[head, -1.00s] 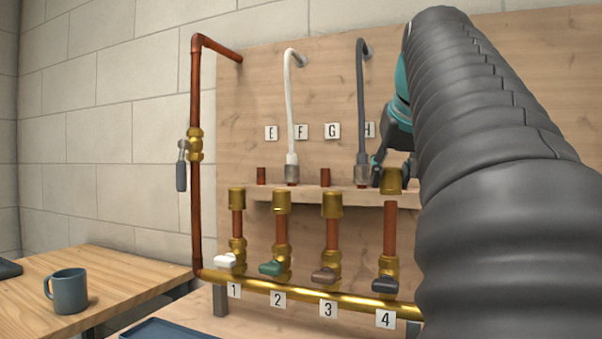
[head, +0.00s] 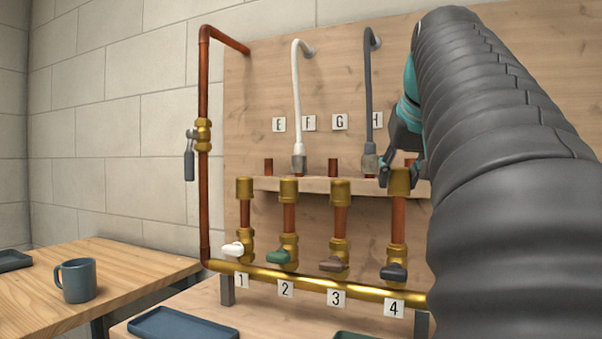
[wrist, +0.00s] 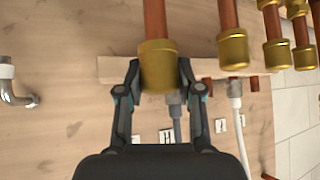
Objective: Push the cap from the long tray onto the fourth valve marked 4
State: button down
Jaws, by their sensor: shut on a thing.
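Valve 4 is a copper pipe (head: 398,222) with a dark handle (head: 394,272) above the tag marked 4 (head: 394,308). A brass cap (head: 399,181) sits at the top of this pipe, upright, with no visible gap below it. In the wrist view my gripper (wrist: 159,68) has one finger on each side of the cap (wrist: 157,66) and is shut on it. In the head view my gripper (head: 388,176) is partly hidden behind my arm. A blue tray (head: 180,325) shows at the bottom edge; its visible part is empty.
Valves 1, 2 and 3 carry brass caps (head: 244,188), (head: 289,190), (head: 340,192) left of valve 4. A wooden ledge (head: 312,184) with copper stubs and white and grey hoses (head: 370,100) runs behind. A mug (head: 77,281) stands on the left table.

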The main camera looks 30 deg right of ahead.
jog(key=shift+f+b, duration=0.9)
jog(key=shift+f, duration=0.3)
jog(key=c, duration=0.7)
grip_release()
jog(key=shift+r, duration=0.15)
jog(key=v, duration=1.1)
jog(key=shift+s+a+r, duration=0.1)
jog(key=shift+s+r, duration=0.2)
